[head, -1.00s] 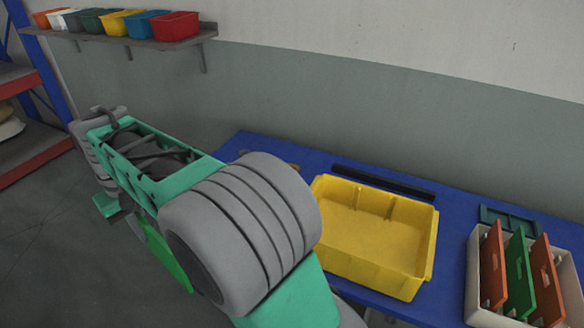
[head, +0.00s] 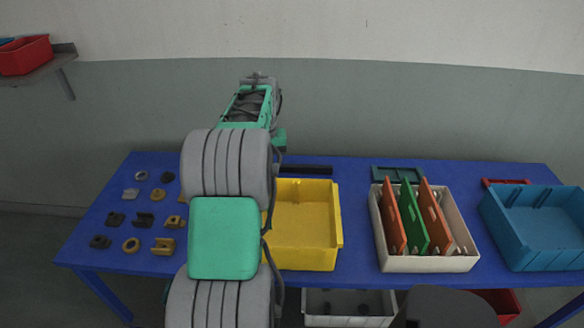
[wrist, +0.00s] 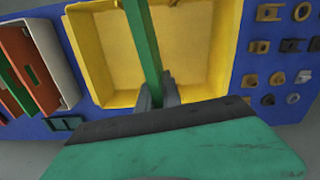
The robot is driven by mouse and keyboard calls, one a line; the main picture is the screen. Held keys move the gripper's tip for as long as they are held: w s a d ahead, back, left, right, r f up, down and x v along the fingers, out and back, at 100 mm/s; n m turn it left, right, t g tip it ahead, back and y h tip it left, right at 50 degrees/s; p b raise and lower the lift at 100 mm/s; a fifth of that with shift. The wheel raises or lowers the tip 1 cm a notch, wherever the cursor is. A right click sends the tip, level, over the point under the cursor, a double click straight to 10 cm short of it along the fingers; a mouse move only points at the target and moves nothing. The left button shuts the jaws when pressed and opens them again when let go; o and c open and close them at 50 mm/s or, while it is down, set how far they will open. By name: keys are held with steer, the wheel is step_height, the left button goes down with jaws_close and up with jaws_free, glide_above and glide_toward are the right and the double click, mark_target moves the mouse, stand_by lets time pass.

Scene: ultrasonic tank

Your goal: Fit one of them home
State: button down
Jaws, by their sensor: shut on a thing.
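My gripper (wrist: 157,96) is shut on a green panel (wrist: 143,45), seen edge-on in the wrist view. It is over the edge of the yellow bin (head: 306,258), as seen in the wrist view. In the head view my own arm hides the gripper and the held panel. A white crate (head: 430,264) stands right of the yellow bin. In it stand an orange panel (head: 390,216), a green panel (head: 411,222) and another orange panel (head: 436,222), side by side and slightly tilted. The crate also shows at the left of the wrist view (wrist: 58,52).
Several small grey and tan parts (head: 131,245) lie spread on the left of the blue table (head: 360,232). A blue bin (head: 540,255) stands at the right end. A dark green frame (head: 397,174) and a black bar (head: 307,170) lie at the back. Bins stand under the table.

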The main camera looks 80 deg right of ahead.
steer(key=s+d+m, duration=0.2)
steer(key=s+d, duration=0.1)
steer(key=s, duration=0.5)
steer(key=f+b, duration=0.2)
steer(key=f, duration=0.1)
steer(key=f+b, duration=0.1)
steer(key=f, duration=0.2)
steer(key=shift+w+a+b, duration=0.1)
steer(key=shift+a+b, duration=0.1)
steer(key=shift+b, duration=0.2)
steer(key=shift+a, duration=0.2)
steer(key=shift+f+b, duration=3.5)
steer(key=shift+f, duration=3.4)
steer(key=c, duration=1.5)
jaws_free()
steer(key=shift+o, duration=0.2)
